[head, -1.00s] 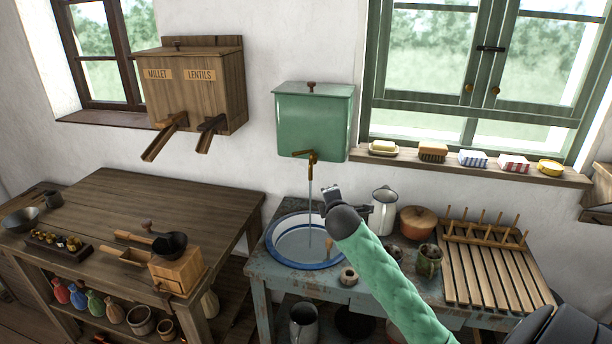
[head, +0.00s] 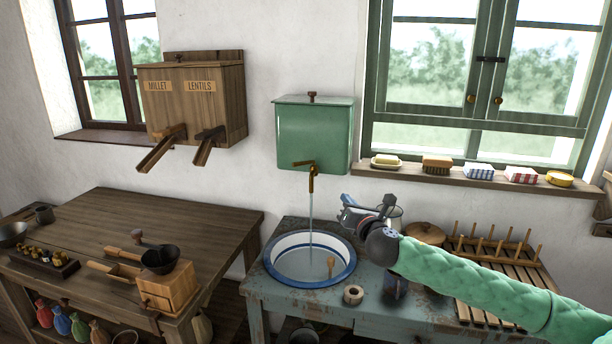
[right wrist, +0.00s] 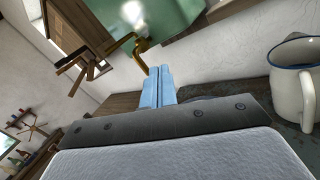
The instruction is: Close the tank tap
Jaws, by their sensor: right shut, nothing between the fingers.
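The green water tank (head: 314,135) hangs on the white wall. Its brass tap (head: 311,178) is at the lower front, and a thin stream of water falls from it into the white basin with a blue rim (head: 350,271). The tap's handle (head: 303,164) points to the left in the head view. The tap also shows in the right wrist view (right wrist: 140,50), beyond my fingertips. My right gripper (head: 344,207) is shut and empty, to the right of the stream and below the tap, touching neither. My left gripper is not in view.
A pitcher (right wrist: 290,85) stands close to the right gripper. A lidded pot (head: 424,233), a wooden rack (head: 490,245) and a small roll (head: 353,294) are on the washstand. Soaps line the windowsill (head: 480,182). The space in front of the tank is clear.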

